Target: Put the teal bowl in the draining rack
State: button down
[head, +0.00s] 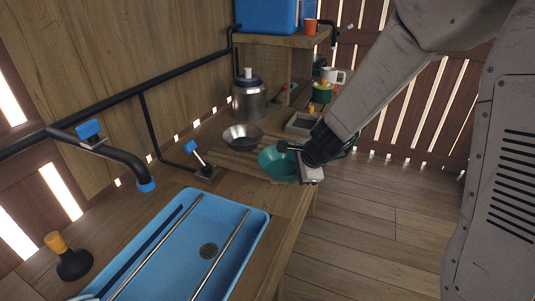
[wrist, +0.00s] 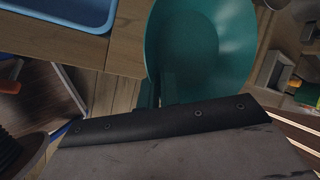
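The teal bowl (head: 274,163) is at the right edge of the wooden counter, beside a metal bowl. It fills the upper middle of the wrist view (wrist: 205,45). My gripper (head: 285,147) is at the bowl's right side. In the wrist view its dark fingers (wrist: 158,90) look close together at the near rim, one inside and one outside, so it appears shut on the rim. I cannot tell whether the bowl touches the counter. A slatted wooden rack (head: 226,160) lies under and beside the metal bowl (head: 242,136), partly hidden by the bowls.
A blue sink basin (head: 190,240) with two metal rods is in front. A metal canister (head: 249,98) and a grey tray (head: 300,124) are behind. Open floor lies right.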

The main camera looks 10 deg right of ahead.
aim_at(288, 160)
jog(key=w, duration=0.4)
jog(key=w+d+f, duration=0.1)
jog(key=w, duration=0.8)
jog(key=shift+w+d+f, duration=0.1)
jog(key=shift+d+f, duration=0.05)
jog(key=shift+d, duration=0.15)
jog(key=shift+w+f, duration=0.1)
jog(key=shift+f, duration=1.65)
jog(key=c, duration=1.6)
grip_release()
jog(key=shift+f, duration=0.1)
